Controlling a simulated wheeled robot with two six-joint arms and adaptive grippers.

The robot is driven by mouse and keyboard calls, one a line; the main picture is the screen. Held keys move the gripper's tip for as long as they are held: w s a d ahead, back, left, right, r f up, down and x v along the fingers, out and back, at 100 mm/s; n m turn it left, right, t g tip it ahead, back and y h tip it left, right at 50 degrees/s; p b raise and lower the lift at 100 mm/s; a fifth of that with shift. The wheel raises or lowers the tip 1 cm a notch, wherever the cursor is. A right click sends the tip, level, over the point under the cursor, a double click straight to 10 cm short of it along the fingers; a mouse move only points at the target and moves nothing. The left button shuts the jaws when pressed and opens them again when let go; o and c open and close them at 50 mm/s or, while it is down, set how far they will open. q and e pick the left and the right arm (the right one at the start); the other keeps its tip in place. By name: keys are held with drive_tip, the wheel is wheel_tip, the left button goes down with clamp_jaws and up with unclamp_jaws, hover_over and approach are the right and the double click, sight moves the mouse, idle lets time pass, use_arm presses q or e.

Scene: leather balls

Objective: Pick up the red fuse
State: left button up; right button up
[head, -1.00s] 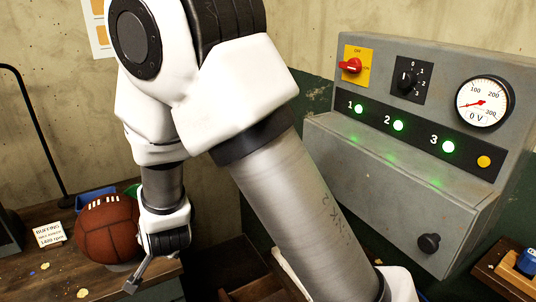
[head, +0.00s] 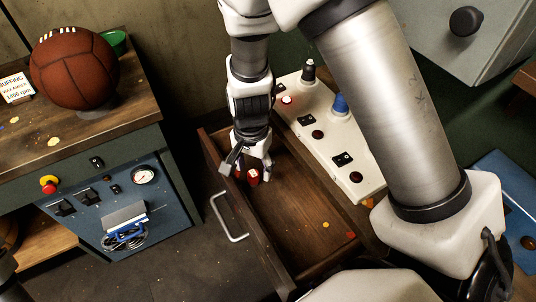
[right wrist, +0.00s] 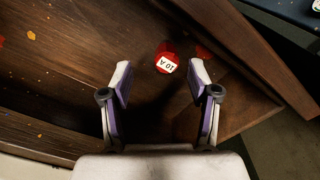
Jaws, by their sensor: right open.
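The red fuse (head: 253,177) lies in the far end of an open wooden drawer (head: 285,225). In the right wrist view the fuse (right wrist: 167,57) shows a white label reading 10 A. My right gripper (head: 248,171) reaches down into the drawer over it. In the right wrist view my right gripper (right wrist: 162,78) is open, with the fuse just beyond the fingertips and between their lines. A second red patch shows beside the right fingertip; I cannot tell what it is. My left gripper is not in view.
A cream panel (head: 325,140) with knobs and switches stands right of the drawer. A workbench (head: 130,110) with a brown leather ball (head: 75,68) is at the left. The drawer floor holds small orange and red specks and is otherwise bare.

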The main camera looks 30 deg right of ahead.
sight(252, 174)
drive_tip(key=f, duration=0.2)
drive_tip(key=f+b, duration=0.1)
drive_tip(key=f, duration=0.1)
drive_tip(key=w+f, duration=0.1)
drive_tip(key=f, duration=0.1)
drive_tip(key=shift+f, duration=0.2)
clamp_jaws()
